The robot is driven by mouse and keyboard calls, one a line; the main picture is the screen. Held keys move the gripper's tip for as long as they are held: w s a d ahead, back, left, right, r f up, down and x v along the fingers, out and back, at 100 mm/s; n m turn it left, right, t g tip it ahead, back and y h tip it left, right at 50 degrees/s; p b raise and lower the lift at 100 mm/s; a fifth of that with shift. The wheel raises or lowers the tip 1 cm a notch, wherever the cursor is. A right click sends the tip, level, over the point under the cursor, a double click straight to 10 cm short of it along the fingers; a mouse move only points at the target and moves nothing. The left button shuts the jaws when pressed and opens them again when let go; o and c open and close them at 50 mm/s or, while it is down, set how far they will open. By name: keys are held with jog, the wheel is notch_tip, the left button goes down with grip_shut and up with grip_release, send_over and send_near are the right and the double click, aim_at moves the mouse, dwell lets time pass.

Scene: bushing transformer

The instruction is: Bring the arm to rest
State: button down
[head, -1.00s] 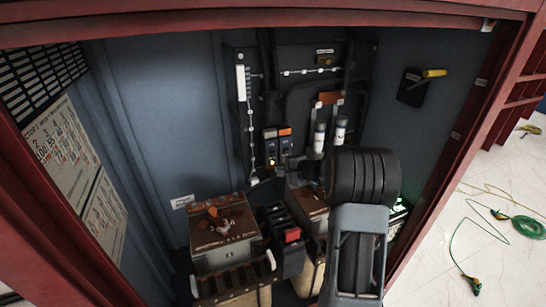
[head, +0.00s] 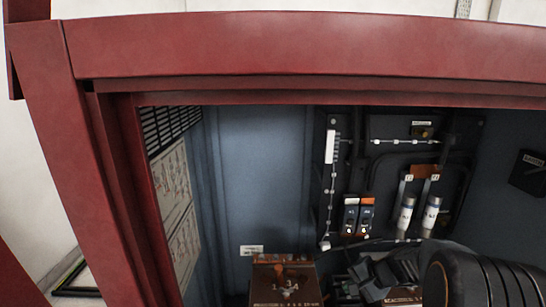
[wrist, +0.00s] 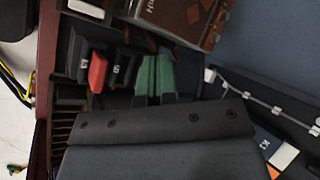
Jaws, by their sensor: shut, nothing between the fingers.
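My gripper shows in the wrist view as two green fingers (wrist: 155,75) close together in front of a dark body with screws. It is shut and empty. In the head view my arm reaches in from the lower right, with a dark ribbed link, and the gripper end (head: 372,278) is inside the cabinet, left of that link. The fingertips are hard to make out there.
The red cabinet frame (head: 300,45) surrounds the opening. Inside are a brown transformer box (head: 285,283), two small breakers (head: 358,215) and two white cylindrical fuses (head: 431,212) on the back wall. A label sheet (head: 180,220) hangs on the left wall. A cable rail (wrist: 265,100) runs near the gripper.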

jog(key=s+a+r+n+h, duration=0.3)
jog(key=s+r+n, duration=0.1)
jog(key=s, duration=0.4)
jog(key=s+a+r+n+h, duration=0.3)
jog(key=s+r+n, duration=0.2)
jog(key=s, duration=0.3)
jog(key=shift+n, duration=0.4)
jog(key=shift+d, duration=0.1)
dwell(0.6)
